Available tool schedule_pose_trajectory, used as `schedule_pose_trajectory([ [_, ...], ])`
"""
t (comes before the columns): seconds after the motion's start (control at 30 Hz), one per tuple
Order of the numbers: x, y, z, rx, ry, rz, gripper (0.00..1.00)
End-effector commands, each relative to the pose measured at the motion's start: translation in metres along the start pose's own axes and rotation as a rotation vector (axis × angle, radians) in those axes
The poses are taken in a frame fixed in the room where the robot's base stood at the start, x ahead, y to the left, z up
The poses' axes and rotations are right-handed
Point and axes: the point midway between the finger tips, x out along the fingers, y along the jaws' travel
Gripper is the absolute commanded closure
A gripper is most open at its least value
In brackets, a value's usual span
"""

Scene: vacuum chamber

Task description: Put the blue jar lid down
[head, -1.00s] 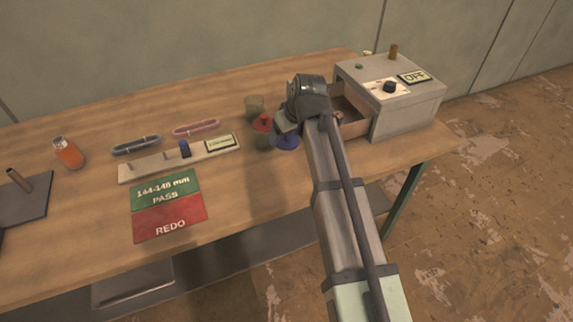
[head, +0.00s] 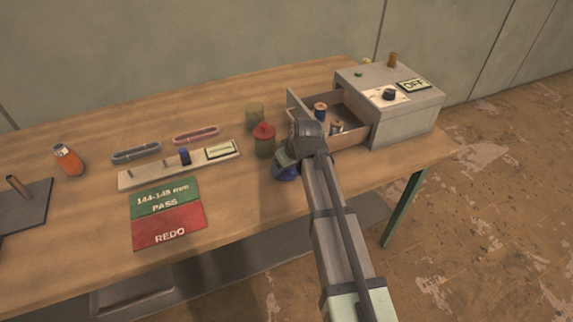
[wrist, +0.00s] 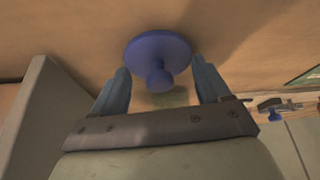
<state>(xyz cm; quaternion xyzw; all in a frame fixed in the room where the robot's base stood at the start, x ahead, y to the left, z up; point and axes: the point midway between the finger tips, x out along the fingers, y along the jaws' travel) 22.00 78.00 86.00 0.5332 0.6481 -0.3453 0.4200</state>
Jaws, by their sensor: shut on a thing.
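The blue jar lid (head: 286,174) is a round disc with a knob, at my gripper (head: 284,160) near the front of the table in the head view. In the wrist view the lid (wrist: 158,50) and its knob show between the two blue fingers of my gripper (wrist: 159,74). My gripper is shut on the lid. Whether the lid touches the table is hard to tell. A jar with a red lid (head: 264,140) stands behind and left of my gripper. A greenish jar (head: 255,113) stands further back.
An open drawer (head: 350,132) with spools juts from a grey box (head: 400,100) behind my gripper. Left are a white gauge board (head: 170,172), a green and red card (head: 166,215), two oblong rings and an orange bottle (head: 69,158). Wood between card and gripper is bare.

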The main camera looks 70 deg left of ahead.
Motion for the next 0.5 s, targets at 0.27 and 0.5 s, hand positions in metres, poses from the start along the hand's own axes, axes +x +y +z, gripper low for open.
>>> schedule_pose_trajectory([
  [0.27, 0.0008, 0.0000, 0.0003, 0.000, 0.000, 0.000, 0.53],
  [0.5, 0.0027, 0.0000, 0.0011, 0.000, 0.000, 0.000, 0.10],
])
